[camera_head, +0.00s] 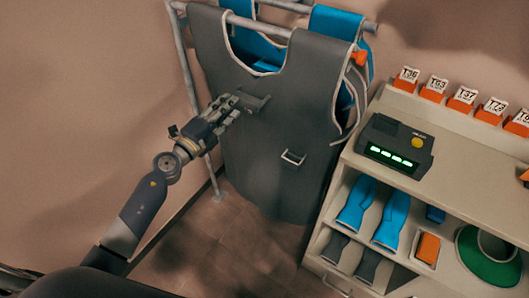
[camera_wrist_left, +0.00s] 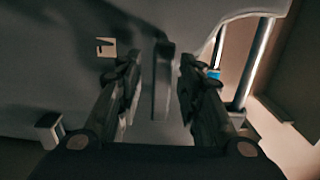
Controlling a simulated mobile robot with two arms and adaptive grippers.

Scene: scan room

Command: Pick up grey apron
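The grey apron (camera_head: 262,135) hangs from the rail of a metal rack in the head view. It has a light-edged neckline, a dark bar-like handle (camera_head: 253,101) at its upper left and a second handle (camera_head: 293,158) lower down. My left gripper (camera_head: 236,104) is in front of the apron, close to the upper handle. In the left wrist view my left gripper (camera_wrist_left: 159,66) is open, and the dark handle (camera_wrist_left: 163,80) shows between its fingers, with grey apron cloth (camera_wrist_left: 60,60) behind. I cannot tell whether the fingers touch the handle. My right gripper is not in view.
Blue garments (camera_head: 334,22) hang behind the apron on the rack (camera_head: 184,65). A cabinet (camera_head: 470,145) at right carries a dark device (camera_head: 395,146) with green lights and several orange-based number tags. Gloves (camera_head: 357,203) lie on its shelf. Floor (camera_head: 225,245) below the apron is clear.

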